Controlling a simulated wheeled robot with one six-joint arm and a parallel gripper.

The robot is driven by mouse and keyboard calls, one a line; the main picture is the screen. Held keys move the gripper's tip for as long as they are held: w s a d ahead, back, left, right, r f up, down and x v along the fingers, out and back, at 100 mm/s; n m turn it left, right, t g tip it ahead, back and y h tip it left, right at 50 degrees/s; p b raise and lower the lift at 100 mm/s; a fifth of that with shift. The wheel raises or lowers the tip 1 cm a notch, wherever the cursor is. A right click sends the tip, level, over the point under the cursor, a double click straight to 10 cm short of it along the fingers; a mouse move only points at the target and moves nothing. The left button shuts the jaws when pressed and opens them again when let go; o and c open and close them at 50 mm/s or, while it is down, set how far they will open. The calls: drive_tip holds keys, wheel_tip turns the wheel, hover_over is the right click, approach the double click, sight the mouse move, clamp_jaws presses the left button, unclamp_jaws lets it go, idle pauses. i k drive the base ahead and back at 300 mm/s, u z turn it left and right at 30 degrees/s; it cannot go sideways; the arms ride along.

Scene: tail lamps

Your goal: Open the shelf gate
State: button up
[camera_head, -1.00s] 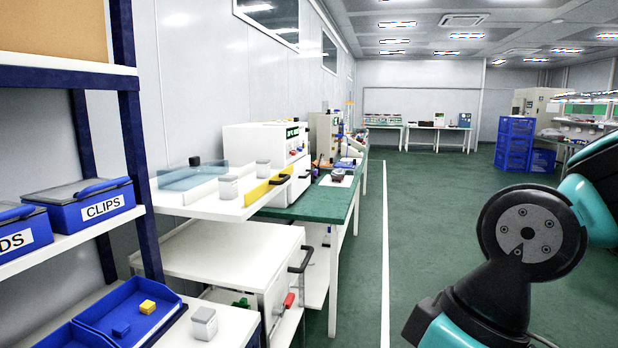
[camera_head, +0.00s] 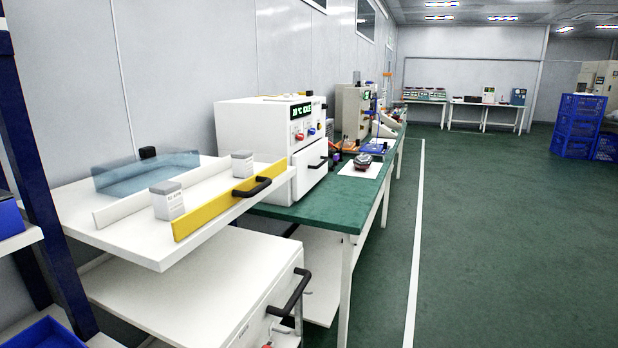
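The shelf gate is a yellow bar (camera_head: 212,213) standing along the front edge of a white shelf (camera_head: 140,237), left of the middle in the head view. A black handle (camera_head: 252,187) sits on its outer face. The gate stands upright and looks closed across part of the front edge. Two small grey-white boxes stand behind it: one box (camera_head: 167,201) near its left end and another box (camera_head: 242,164) farther back. My gripper is not in view.
A clear blue panel (camera_head: 145,174) and a white divider (camera_head: 147,200) are on the shelf. Below is a white cabinet (camera_head: 190,285) with a black handle (camera_head: 290,293). A green workbench (camera_head: 320,212) with a white machine (camera_head: 268,133) stands beyond.

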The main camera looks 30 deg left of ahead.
sight(183, 226)
drive_tip(key=u, duration=0.3)
drive_tip(key=i, duration=1.35)
drive_tip(key=u, duration=0.6)
